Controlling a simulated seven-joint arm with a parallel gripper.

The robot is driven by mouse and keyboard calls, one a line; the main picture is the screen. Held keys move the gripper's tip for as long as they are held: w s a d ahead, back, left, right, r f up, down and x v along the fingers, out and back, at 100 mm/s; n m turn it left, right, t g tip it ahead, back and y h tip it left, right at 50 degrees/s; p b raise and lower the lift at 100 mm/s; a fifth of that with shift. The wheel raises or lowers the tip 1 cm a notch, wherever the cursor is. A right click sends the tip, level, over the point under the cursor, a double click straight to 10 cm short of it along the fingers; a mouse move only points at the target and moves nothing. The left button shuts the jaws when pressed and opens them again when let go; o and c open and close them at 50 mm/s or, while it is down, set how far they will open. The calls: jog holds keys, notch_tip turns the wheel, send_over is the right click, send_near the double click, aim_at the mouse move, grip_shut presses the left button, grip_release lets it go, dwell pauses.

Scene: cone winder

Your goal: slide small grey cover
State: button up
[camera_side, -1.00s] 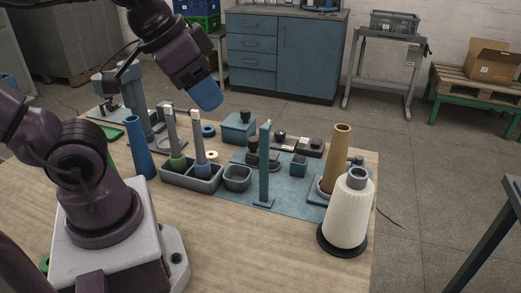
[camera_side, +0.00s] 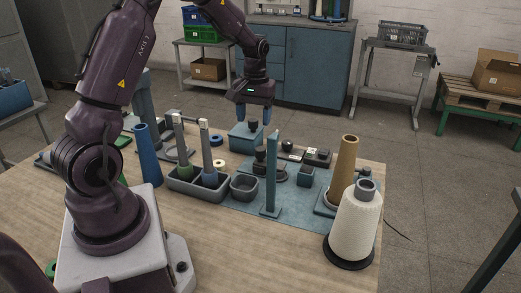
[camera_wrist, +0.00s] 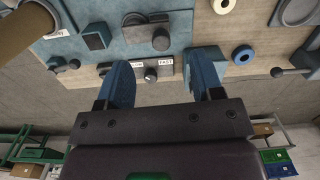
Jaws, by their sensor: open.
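My gripper (camera_side: 254,118) points down at the back of the table, over the teal box (camera_side: 246,138), with its blue fingers apart. In the wrist view the open gripper (camera_wrist: 163,66) shows nothing held. A dark control strip with a round knob (camera_wrist: 150,74) and a FAST label appears between and beyond the fingers. A low dark block (camera_wrist: 62,65) lies left of it; it also shows in the side view (camera_side: 318,157), right of the strip. I cannot tell for certain which small part is the grey cover.
The front wood is clear.

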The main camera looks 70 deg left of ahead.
aim_at(261, 148)
jog(key=w+a+n, duration=0.2)
jog(key=w+a, duration=0.1)
jog(key=shift+t, duration=0.3)
notch_tip(261, 148, down, 13)
jog(key=shift+f, duration=0.15)
grip_shut()
jog(key=s+a, duration=0.4)
jog(key=shift+c, duration=1.1)
grip_release()
jog(key=shift+o, duration=1.1)
